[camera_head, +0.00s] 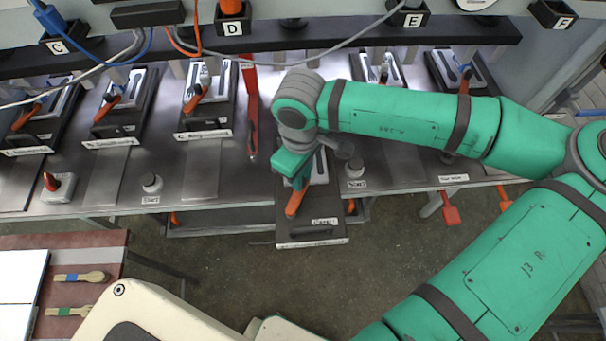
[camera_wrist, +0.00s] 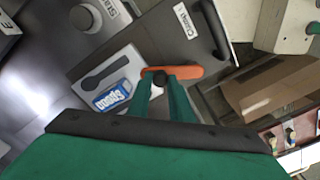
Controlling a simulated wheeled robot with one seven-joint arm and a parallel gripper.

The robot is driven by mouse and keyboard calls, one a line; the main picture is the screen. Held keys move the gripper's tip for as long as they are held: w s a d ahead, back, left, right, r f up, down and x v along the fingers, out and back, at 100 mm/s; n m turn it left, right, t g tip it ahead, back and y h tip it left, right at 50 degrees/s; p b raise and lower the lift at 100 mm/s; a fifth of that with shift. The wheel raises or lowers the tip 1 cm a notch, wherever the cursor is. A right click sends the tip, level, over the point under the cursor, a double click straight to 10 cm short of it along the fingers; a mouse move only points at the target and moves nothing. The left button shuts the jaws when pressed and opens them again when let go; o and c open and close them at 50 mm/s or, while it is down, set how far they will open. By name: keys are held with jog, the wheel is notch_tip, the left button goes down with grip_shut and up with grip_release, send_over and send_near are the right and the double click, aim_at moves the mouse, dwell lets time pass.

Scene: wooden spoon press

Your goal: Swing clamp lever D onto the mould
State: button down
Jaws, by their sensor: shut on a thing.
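The orange clamp lever (camera_head: 294,205) is on a dark mould tray (camera_head: 300,232) that sticks out from the bench front. The grey mould (camera_wrist: 108,74), with a spoon-shaped recess and a blue-and-white label, lies left of the fingers. The lever's left end is at the mould's edge; most of it points away. My wrist hides part of the mould in the head view.
Similar moulds with orange levers (camera_head: 197,98) stand along the bench. A red upright handle (camera_head: 252,110) is left of my wrist. Start buttons (camera_head: 355,168) line the bench front. Cables hang above.

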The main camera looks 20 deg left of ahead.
jog(key=c, duration=1.6)
grip_release()
jog(key=shift+a, duration=0.1)
jog(key=shift+w+r, duration=0.1)
jog(key=shift+r, duration=0.2)
notch_tip(320, 180, up, 10)
jog(key=shift+r, duration=0.15)
jog(key=shift+s, duration=0.2)
